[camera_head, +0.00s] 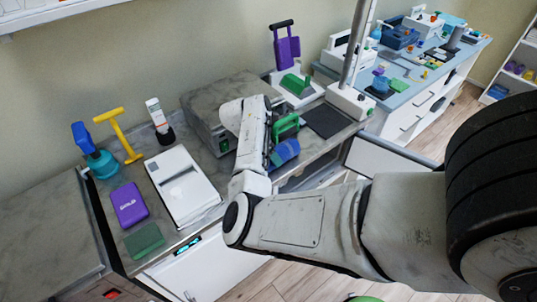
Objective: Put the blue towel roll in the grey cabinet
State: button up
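The blue towel roll (287,150) is at the end of my arm, near the counter's front edge, with its left side against the dark parts of my gripper (270,145). My wrist hides the fingers from this side, so I cannot see whether they are closed on the roll or whether it rests on the counter. A grey box-like unit (207,107) stands behind my wrist, partly hidden. Below the counter, an open door (388,158) with a pale face stands out to the right of a partly hidden compartment. I cannot tell which of these is the grey cabinet.
A green object (286,124) is just behind the roll. A white device (184,186), purple box (129,204), green block (145,241) and yellow tool (119,134) occupy the left counter. A dark mat (327,121) lies right. A cluttered blue-topped bench (400,84) stands beyond.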

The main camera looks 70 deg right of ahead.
jog(key=o, duration=1.1)
jog(key=shift+f, duration=0.1)
jog(key=shift+c, duration=0.2)
